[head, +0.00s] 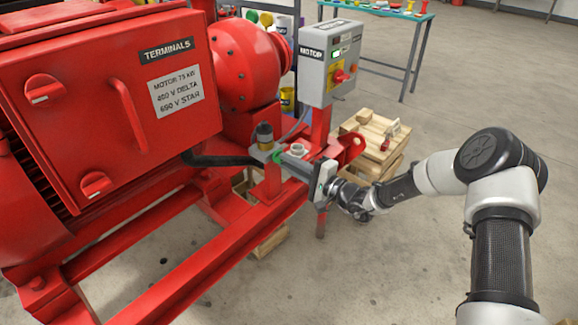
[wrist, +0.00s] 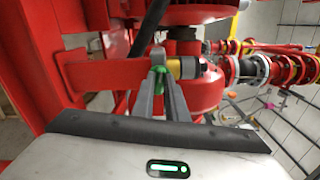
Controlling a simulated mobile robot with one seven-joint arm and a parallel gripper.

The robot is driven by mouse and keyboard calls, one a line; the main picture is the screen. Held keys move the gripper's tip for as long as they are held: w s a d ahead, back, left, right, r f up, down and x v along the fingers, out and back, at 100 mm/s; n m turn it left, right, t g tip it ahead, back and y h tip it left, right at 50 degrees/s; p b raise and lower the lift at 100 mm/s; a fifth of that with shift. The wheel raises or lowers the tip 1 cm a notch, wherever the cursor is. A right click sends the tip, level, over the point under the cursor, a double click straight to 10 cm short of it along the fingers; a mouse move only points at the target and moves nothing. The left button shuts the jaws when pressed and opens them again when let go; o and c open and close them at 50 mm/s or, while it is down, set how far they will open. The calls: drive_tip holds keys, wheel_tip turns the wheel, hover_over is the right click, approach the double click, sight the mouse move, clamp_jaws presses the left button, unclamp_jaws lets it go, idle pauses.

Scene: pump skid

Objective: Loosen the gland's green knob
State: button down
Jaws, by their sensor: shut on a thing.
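The green knob (head: 277,155) shows as a small bit of green at the small bracket on the red skid frame, in front of the motor. In the wrist view the green knob (wrist: 158,78) sits between my fingertips, which hide most of it. My gripper (head: 281,158) reaches in from the right and is shut on the knob; in the wrist view my gripper (wrist: 160,82) has its two fingers close together. The gland's body is not clearly told apart. A thick black cable (head: 225,160) runs to the bracket from the left.
A dark cylinder with a yellow band (head: 264,135) stands on the bracket beside my fingertips. The red terminal box (head: 115,85) is at left, the grey motor switch box (head: 331,62) behind. Wooden blocks (head: 372,140) lie behind my wrist. Floor at right is free.

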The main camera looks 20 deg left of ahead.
drive_tip(key=shift+f+n+b, duration=0.15)
drive_tip(key=shift+n+b, duration=0.3)
drive_tip(key=shift+n, duration=0.55)
drive_tip(key=c, duration=1.8)
unclamp_jaws()
drive_tip(key=shift+o, duration=0.2)
drive_tip(key=shift+d, duration=0.15)
drive_tip(key=p+v, duration=0.3)
drive_tip(key=v, duration=1.4)
drive_tip(key=shift+s+d, duration=0.1)
drive_tip(key=shift+s, duration=0.05)
